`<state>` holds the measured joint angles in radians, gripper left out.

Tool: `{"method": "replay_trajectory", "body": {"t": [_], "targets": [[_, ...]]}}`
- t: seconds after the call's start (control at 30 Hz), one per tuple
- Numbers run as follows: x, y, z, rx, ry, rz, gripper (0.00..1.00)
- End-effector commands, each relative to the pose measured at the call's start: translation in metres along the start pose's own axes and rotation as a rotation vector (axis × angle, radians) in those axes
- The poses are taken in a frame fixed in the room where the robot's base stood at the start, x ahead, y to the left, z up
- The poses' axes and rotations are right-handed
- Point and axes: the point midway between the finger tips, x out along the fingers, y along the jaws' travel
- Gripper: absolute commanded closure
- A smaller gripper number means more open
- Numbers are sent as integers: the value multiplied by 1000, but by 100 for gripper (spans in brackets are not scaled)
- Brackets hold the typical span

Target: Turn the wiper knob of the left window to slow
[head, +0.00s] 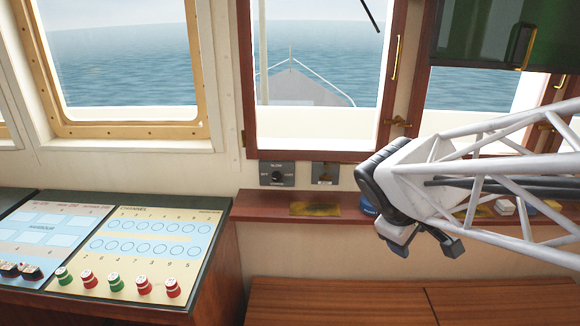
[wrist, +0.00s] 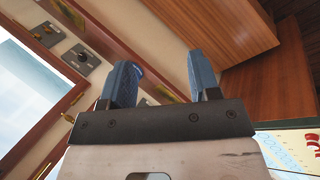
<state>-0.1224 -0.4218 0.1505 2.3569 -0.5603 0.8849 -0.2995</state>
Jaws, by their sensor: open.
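The wiper knob (head: 277,177) is a small black dial on a grey plate on the wall, just below the middle window's red-brown frame. Small labels sit around it, and its pointer is too small to read. The wrist view shows what looks like the same knob (wrist: 82,57) at upper left, beyond the fingers. My gripper (head: 428,243) hangs to the right of the knob and lower, in front of the shelf, well apart from it. In the wrist view its two blue fingers (wrist: 162,80) are spread wide with nothing between them.
A second grey plate (head: 325,174) with a brass-coloured piece is right of the knob. A red-brown shelf (head: 260,209) with a brass plaque (head: 315,209) runs below. The button console (head: 215,240) stands at left. The space before the knob is clear.

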Motion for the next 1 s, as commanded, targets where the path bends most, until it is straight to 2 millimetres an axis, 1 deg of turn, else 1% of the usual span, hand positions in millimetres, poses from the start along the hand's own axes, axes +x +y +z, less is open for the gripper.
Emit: {"method": "replay_trajectory", "body": {"t": [0.03, 0.17, 0.2, 0.37, 0.5, 0.57, 0.6, 0.77, 0.8, 0.87, 1.0], "targets": [[4, 7, -14, -77, -10, 30, 44], [11, 26, -47, -278, -32, 117, 44], [14, 31, -58, -341, -41, 142, 44], [22, 48, -105, -591, -72, 247, 44], [30, 58, -149, -811, -104, 340, 44], [33, 61, -170, -905, -118, 380, 44], [36, 62, -183, -968, -128, 405, 44], [44, 63, -240, -1219, -170, 514, 44], [46, 61, -255, -1282, -182, 542, 44], [49, 58, -277, -1376, -199, 584, 44], [57, 47, -329, -1594, -244, 684, 44]]}}
